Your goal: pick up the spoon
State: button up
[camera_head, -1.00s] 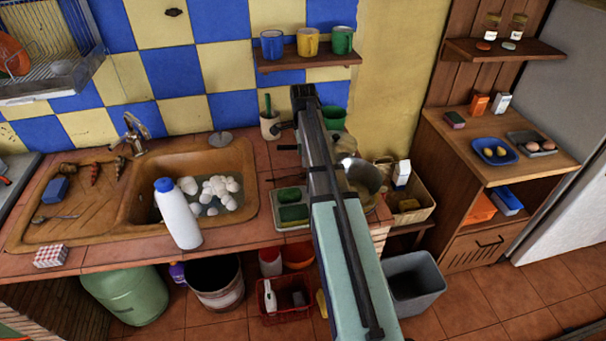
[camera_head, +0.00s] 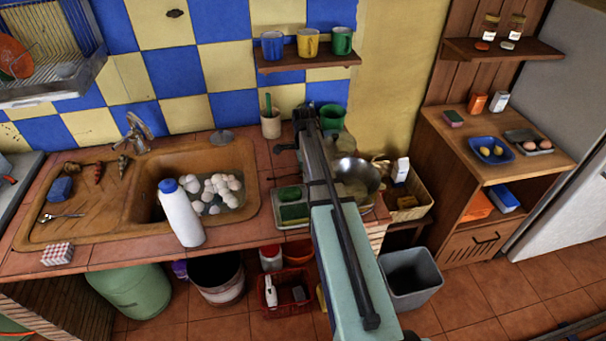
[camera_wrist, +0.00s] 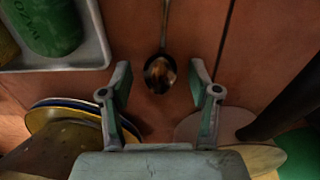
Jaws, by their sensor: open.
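In the wrist view, a metal spoon (camera_wrist: 160,74) lies on the reddish tiled counter. Its bowl is toward my gripper and its handle runs up out of the top edge. My gripper (camera_wrist: 160,73) is open and empty, with one finger on each side of the bowl. The bowl shows between the fingertips, apart from both. I cannot tell the height of the fingers above the counter. Another spoon-like utensil (camera_head: 62,217) lies on the left drainboard in the head view.
A tray (camera_head: 291,225) with green items sits beside the arm; its rim shows in the wrist view (camera_wrist: 105,50). Plates (camera_wrist: 55,110) lie close below the left finger. A metal bowl (camera_head: 357,172) is right of the arm. A white bottle (camera_head: 182,215) stands by the sink.

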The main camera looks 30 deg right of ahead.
jog(key=shift+c, duration=0.4)
jog(key=c, duration=1)
jog(key=shift+c, duration=0.3)
jog(key=shift+r, duration=0.1)
notch_tip(320, 180, up, 20)
jog(key=b, duration=0.5)
